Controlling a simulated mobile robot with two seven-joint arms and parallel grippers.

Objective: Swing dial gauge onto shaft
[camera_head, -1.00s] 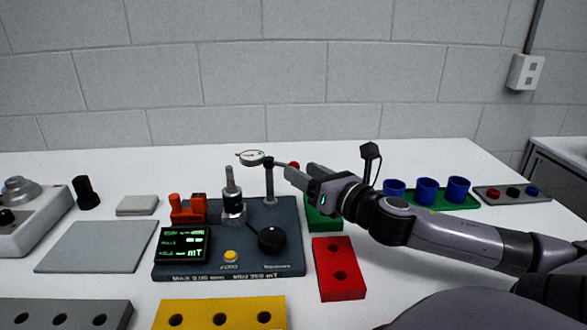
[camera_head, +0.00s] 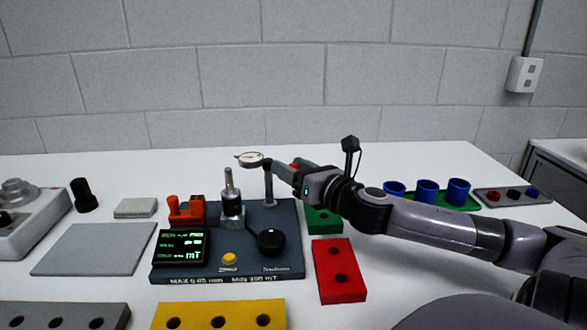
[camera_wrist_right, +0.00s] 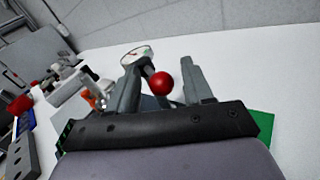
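The dial gauge (camera_head: 250,158), a small round white-faced disc, sits at the top of a grey post (camera_head: 268,188) on the dark test fixture (camera_head: 290,240). The upright metal shaft (camera_head: 229,180) stands left of the post, with the gauge to its upper right. My right gripper (camera_wrist_right: 163,85) is open beside the post top. Its two fingers stand apart on either side of a red ball knob (camera_wrist_right: 162,83), which is partly hidden in the head view (camera_head: 295,164). The gauge shows beyond the fingers in the wrist view (camera_wrist_right: 137,55). My left gripper is not in view.
The fixture carries an orange clamp (camera_head: 186,211), a lit green display (camera_head: 182,247) and a black knob (camera_head: 271,242). A red block (camera_head: 338,270) and a green block (camera_head: 323,221) stand to its right. Blue cups (camera_head: 426,191) are farther right.

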